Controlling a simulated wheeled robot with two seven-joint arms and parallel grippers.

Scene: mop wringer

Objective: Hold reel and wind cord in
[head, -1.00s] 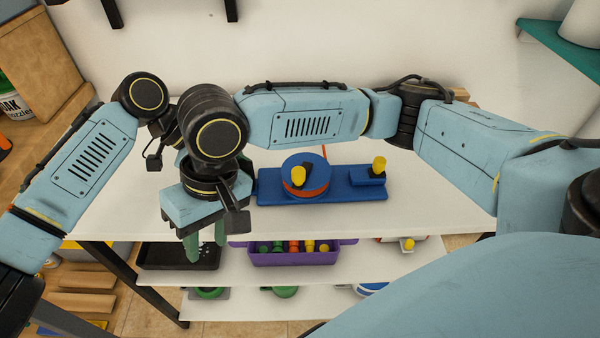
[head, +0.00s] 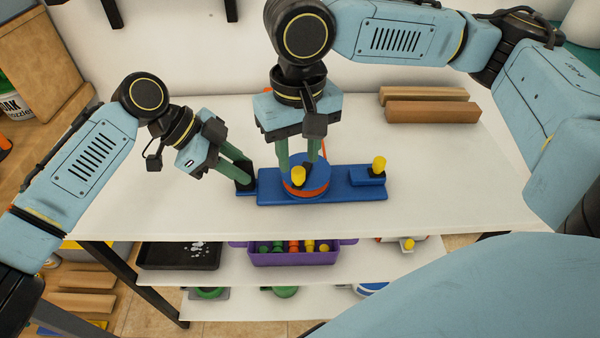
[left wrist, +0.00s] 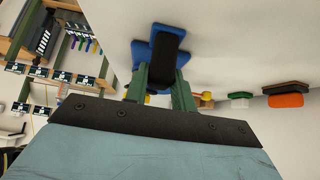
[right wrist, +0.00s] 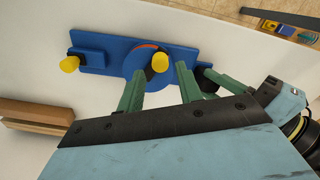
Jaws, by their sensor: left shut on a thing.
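The blue reel (head: 318,165) with an orange-red band sits on a long blue base (head: 345,196) on the white table. A yellow crank knob (head: 298,174) stands on the reel; it also shows in the right wrist view (right wrist: 160,62). A short orange-red cord (head: 323,149) shows behind the reel. My left gripper (head: 244,182) is shut on the black grip (left wrist: 160,58) at the base's left end. My right gripper (head: 298,166) points down over the reel, fingers apart. In the right wrist view its fingers (right wrist: 158,82) are on either side of the knob's line, with no clear contact.
A second yellow knob (head: 379,163) stands on a small block at the base's right end. Wooden blocks (head: 432,111) lie at the back right. A purple bin (head: 292,256) and a black tray (head: 180,255) are on the shelf below. The table's front right is clear.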

